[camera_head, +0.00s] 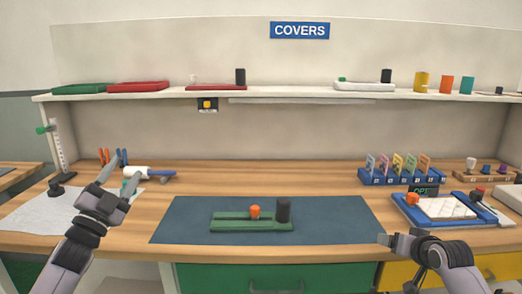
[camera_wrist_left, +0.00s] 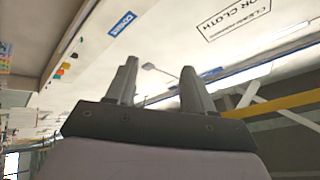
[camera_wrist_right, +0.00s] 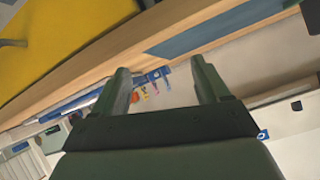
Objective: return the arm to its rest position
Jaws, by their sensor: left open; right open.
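My left gripper (camera_head: 116,180) is raised above the left part of the workbench, open and empty, its fingers pointing up. In the left wrist view its two fingers (camera_wrist_left: 158,88) stand apart with nothing between them. My right gripper (camera_head: 382,262) is low at the bench's front edge on the right, in front of the yellow drawer. In the right wrist view its fingers (camera_wrist_right: 164,86) are apart and empty. Neither gripper touches an object that I can see.
A dark mat (camera_head: 340,215) lies mid-bench with a green fixture (camera_head: 250,226) holding an orange knob and a black cylinder. A blue tray (camera_head: 411,215) is at the right, near my right arm. A white bottle (camera_head: 140,171) lies behind my left gripper. A shelf (camera_head: 215,96) runs above.

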